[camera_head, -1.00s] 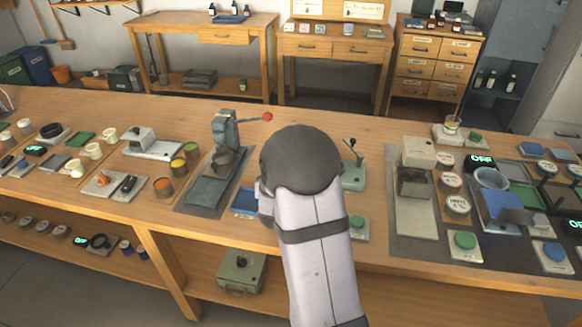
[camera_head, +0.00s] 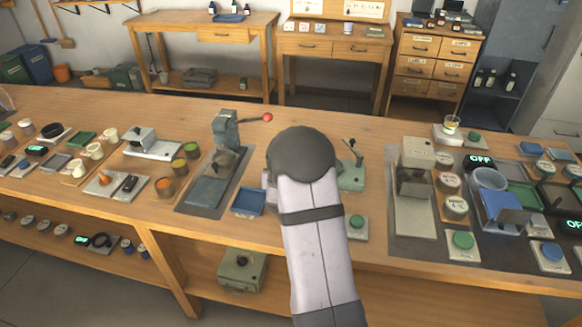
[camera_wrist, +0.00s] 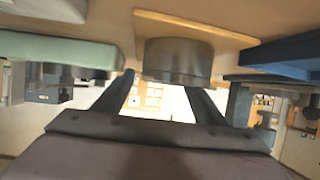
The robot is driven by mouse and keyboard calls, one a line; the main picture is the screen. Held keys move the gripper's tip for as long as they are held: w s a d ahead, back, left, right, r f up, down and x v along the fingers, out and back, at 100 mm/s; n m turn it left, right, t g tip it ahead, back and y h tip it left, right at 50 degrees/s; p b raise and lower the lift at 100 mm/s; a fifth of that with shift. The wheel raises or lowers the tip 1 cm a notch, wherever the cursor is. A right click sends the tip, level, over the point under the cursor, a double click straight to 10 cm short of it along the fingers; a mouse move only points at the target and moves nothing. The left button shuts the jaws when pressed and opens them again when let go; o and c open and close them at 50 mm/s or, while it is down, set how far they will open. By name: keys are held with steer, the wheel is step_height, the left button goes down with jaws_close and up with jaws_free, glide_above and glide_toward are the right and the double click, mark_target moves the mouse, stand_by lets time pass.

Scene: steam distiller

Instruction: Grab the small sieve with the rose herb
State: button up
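In the wrist view, which looks upside down, a dark round container (camera_wrist: 178,62) stands on a thin wooden board (camera_wrist: 200,30); it may be the small sieve. No rose herb shows in it, as its inside is hidden. My gripper (camera_wrist: 160,84) is open, with its two dark fingers apart and pointing toward the container. I see no contact between them. In the head view my arm covers the gripper and the container.
A blue tray (camera_head: 248,201) lies left of my arm, and a green lever press (camera_head: 351,175) stands close on its right. A lever device with a red knob (camera_head: 227,128) is farther left. A green button box (camera_head: 356,227) sits near the front edge.

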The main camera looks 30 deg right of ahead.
steer(key=c, duration=1)
steer(key=shift+c, duration=0.2)
step_height(320, 180, up, 10)
steer(key=shift+p, duration=0.35)
